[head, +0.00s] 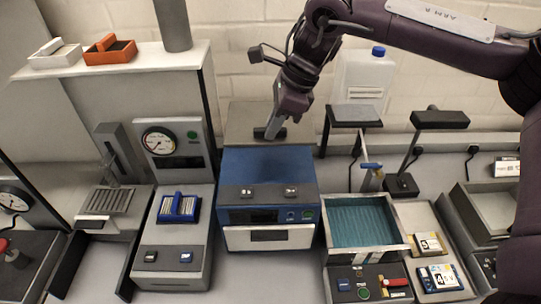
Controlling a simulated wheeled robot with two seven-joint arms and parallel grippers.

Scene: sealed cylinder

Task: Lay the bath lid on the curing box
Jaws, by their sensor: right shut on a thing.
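The blue curing box (268,180) stands in the middle of the bench, with a pale front drawer. A flat grey plate, which looks like the bath lid (240,128), lies level at the top of the box. I cannot tell whether it rests on the box or is held just above it. My right gripper (273,131) points down from above and is shut on the dark handle on this plate. The bath (400,246) stands to the right, uncovered, with teal ribbed contents showing. My left gripper is not in view.
A white jug (357,85) with a blue cap stands behind. A gauge unit (172,160) with a blue rack is left of the box. Orange (110,57) and white trays sit on the shelf.

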